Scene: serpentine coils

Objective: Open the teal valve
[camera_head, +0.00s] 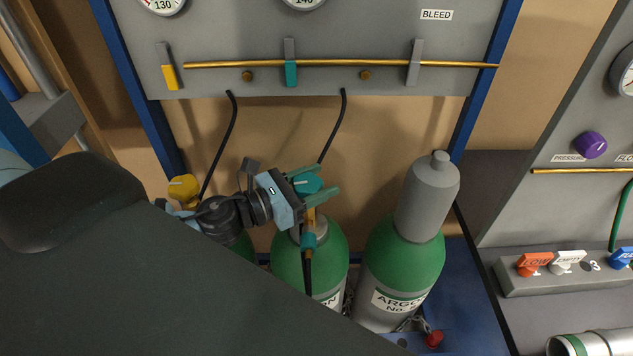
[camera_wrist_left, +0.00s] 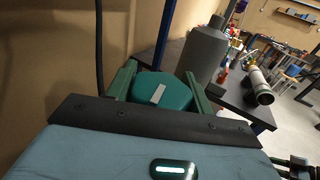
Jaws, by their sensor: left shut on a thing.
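The teal valve (camera_head: 307,183) is a round knob on top of the middle green cylinder (camera_head: 318,262) in the head view. In the left wrist view the teal valve (camera_wrist_left: 162,92) fills the space between the fingers, with a pale mark on its top. My left gripper (camera_head: 318,184) comes in from the left and is shut on the teal valve, one finger on each side. The left gripper (camera_wrist_left: 163,88) shows the same hold from the wrist. My right gripper is in neither view.
A yellow valve (camera_head: 184,188) is just left of my wrist. A capped argon cylinder (camera_head: 410,250) stands to the right. Black hoses (camera_head: 334,125) hang from the grey panel (camera_head: 400,30) behind, which carries a brass pipe (camera_head: 350,64). A side console (camera_head: 560,265) is at the right.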

